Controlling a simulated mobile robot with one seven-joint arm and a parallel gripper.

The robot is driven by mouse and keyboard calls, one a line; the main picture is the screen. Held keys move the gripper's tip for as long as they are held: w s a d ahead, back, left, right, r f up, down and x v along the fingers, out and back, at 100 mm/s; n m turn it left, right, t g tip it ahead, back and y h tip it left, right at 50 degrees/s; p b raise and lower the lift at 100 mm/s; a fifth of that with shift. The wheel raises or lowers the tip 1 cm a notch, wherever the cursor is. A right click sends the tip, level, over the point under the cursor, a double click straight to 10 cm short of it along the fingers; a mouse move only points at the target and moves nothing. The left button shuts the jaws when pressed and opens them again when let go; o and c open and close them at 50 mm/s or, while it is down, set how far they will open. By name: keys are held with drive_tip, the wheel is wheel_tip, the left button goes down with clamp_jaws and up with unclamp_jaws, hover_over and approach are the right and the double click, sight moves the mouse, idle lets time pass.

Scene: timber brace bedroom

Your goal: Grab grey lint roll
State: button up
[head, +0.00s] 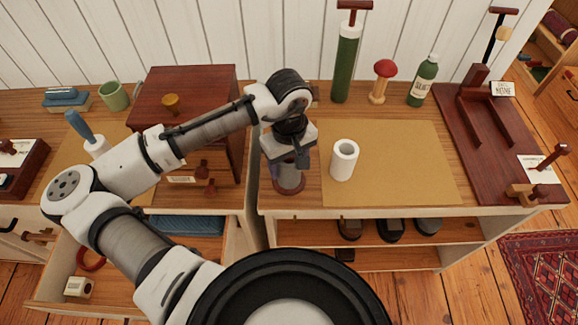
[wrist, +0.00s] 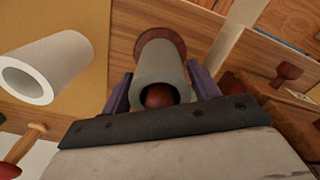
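The grey lint roll (wrist: 160,66) is a hollow grey cylinder seen end-on in the wrist view. A reddish-brown rounded knob shows inside its near opening, and a dark red round base (wrist: 163,38) shows at its far end. My gripper (wrist: 160,75) has one dark purple finger on each side of the roll, very close to its walls. Whether both fingers touch it is not clear. In the head view my gripper (head: 290,155) points down over the dark red base (head: 290,185) at the counter's front edge and mostly hides the roll.
A white roll (head: 344,161) stands just right of my gripper on a tan mat (head: 400,165). A dark red cabinet (head: 185,90) stands close left. Behind are a green pump (head: 345,65), a red-topped wooden piece (head: 382,80) and a green bottle (head: 423,82). A dark red rack (head: 480,125) stands right.

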drive_tip(key=c, duration=0.8)
drive_tip(key=shift+r, duration=0.15)
